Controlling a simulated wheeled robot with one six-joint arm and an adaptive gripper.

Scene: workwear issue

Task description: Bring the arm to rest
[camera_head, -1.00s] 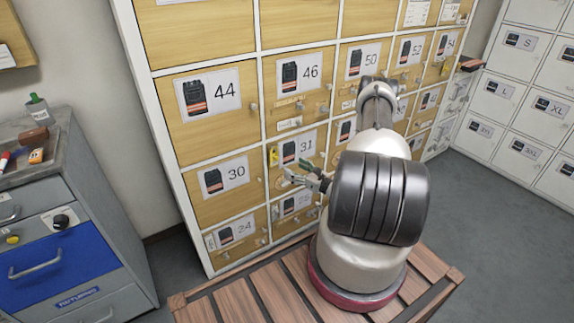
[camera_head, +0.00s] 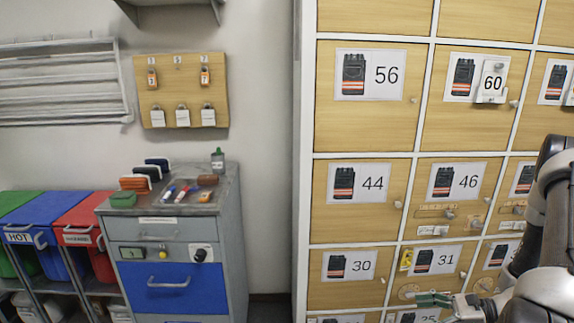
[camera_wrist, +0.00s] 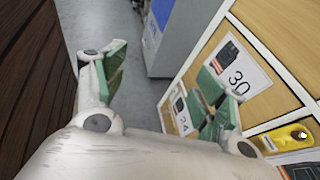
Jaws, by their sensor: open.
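My gripper (camera_head: 446,303) shows at the lower right of the head view, in front of the locker wall just below door 31 (camera_head: 436,259). Its green-padded fingers are spread apart with nothing between them in the wrist view (camera_wrist: 165,82). My arm (camera_head: 545,235) fills the right edge of the head view, bent in front of the lockers. In the wrist view the right finger is close to door 30 (camera_wrist: 240,72); I cannot tell whether it touches.
A yellow fitting (camera_wrist: 288,138) is on the locker face near the gripper. A grey drawer cabinet (camera_head: 170,255) with pens and small items on top stands left of the lockers. Red, blue and green bins (camera_head: 85,235) are farther left. A key board (camera_head: 181,90) hangs above.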

